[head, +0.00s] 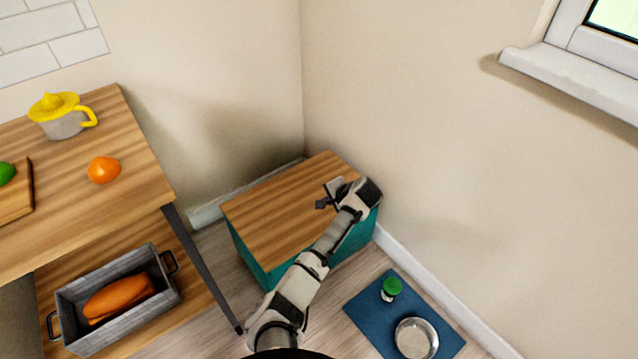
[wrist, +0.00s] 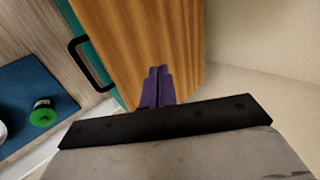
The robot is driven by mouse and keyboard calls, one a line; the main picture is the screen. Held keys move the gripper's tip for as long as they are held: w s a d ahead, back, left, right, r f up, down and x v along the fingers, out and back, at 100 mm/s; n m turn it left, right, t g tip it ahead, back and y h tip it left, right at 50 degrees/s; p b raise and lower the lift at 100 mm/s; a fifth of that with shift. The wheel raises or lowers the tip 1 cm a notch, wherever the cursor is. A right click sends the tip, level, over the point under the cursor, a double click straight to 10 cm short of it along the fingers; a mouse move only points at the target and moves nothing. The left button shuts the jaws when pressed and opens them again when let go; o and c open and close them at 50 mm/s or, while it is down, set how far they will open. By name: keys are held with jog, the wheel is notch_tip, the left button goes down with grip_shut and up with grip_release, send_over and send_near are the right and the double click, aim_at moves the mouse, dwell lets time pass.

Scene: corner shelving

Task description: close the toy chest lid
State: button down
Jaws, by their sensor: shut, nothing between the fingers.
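The toy chest (head: 247,254) is a teal box in the corner of the room. Its wood-grained lid (head: 275,215) lies flat across the top in the head view, and I see no gap under the edge in view. My arm hides part of the lid and the front. My gripper (head: 326,196) is over the right part of the lid. In the wrist view, the purple fingers of my gripper (wrist: 158,72) are together and empty, in front of the lid (wrist: 140,35). I cannot tell if they touch it. A black handle (wrist: 82,65) shows on the teal side.
A wooden table (head: 100,205) stands at the left, with a grey metal crate (head: 80,343) on its lower shelf. A blue mat (head: 365,305) with a green-lidded jar (head: 391,288) and a metal bowl (head: 416,338) lies at the right. Walls close in behind the chest.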

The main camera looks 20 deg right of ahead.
jog(key=s+d+f+t+b, duration=0.1)
jog(key=s+f+b, duration=0.2)
jog(key=f, duration=0.9)
jog(key=shift+s+d+f+b, duration=0.15)
jog(key=shift+b, duration=0.55)
jog(key=shift+f, duration=0.15)
jog(key=shift+s, duration=0.1)
jog(key=p+v, duration=1.3)
jog(key=v, duration=0.1)
jog(key=shift+w+d+r, duration=0.2)
jog(key=shift+w+r, duration=0.05)
jog(key=shift+r, duration=0.1)
